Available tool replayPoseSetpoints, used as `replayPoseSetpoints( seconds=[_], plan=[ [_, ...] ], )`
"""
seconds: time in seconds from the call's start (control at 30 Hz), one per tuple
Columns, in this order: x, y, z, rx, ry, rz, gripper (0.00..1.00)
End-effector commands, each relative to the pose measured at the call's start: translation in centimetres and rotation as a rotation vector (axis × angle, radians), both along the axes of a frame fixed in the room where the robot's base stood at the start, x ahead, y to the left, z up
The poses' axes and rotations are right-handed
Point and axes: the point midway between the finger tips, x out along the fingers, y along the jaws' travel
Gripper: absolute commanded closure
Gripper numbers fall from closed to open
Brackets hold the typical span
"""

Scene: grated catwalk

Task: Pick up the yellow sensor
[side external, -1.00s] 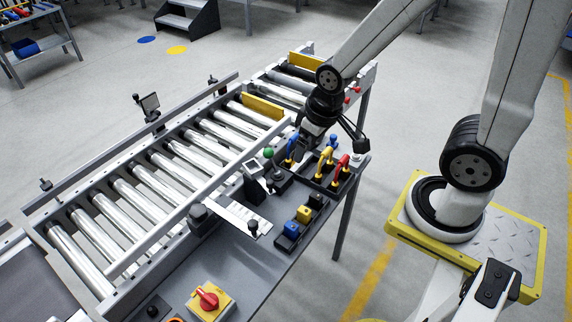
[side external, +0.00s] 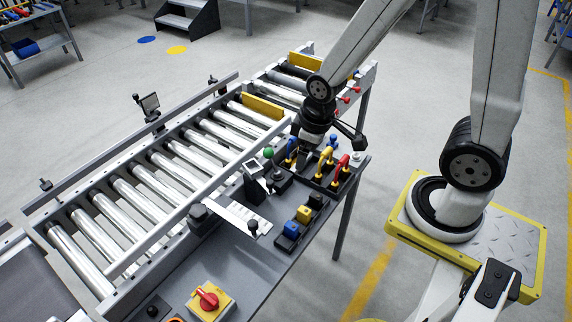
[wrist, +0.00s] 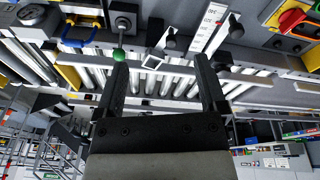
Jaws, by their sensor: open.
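A yellow block (side external: 304,214), which looks like the yellow sensor, sits in a small black holder on the dark bench in the side view. A blue block (side external: 291,229) is on its near side and a black block (side external: 316,201) on its far side. My gripper (side external: 328,148) is above the far end of the bench, beyond the yellow block and apart from it. In the wrist view my gripper (wrist: 162,72) has its two black fingers spread, with nothing held between them. I cannot make out the yellow block in the wrist view.
A black tray (side external: 318,181) with blue, yellow and red curved pieces stands close below my gripper. A green-knobbed lever (side external: 268,153), small display (side external: 254,169) and yellow switch box with red knob (side external: 208,300) are on the bench. A roller conveyor (side external: 150,180) runs alongside.

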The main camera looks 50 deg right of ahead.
Motion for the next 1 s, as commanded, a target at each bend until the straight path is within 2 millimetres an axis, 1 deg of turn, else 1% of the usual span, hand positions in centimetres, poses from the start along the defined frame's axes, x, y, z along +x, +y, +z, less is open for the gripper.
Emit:
replayPoseSetpoints(
  seconds=[0.03, 0.4, 0.7, 0.9, 1.0],
  plan=[
    [0.1, -0.1, -0.8, -0.011, 0.017, 0.06, 0.09],
    [1.0, -0.5, -6.5, -0.084, 0.09, 0.567, 0.09],
    [0.8, -0.8, -11.6, -0.111, 0.141, 0.979, 0.09],
    [0.4, -0.9, -14.2, -0.118, 0.16, 1.19, 0.09],
    [0.2, -1.0, -14.8, -0.12, 0.163, 1.25, 0.09]
  ],
)
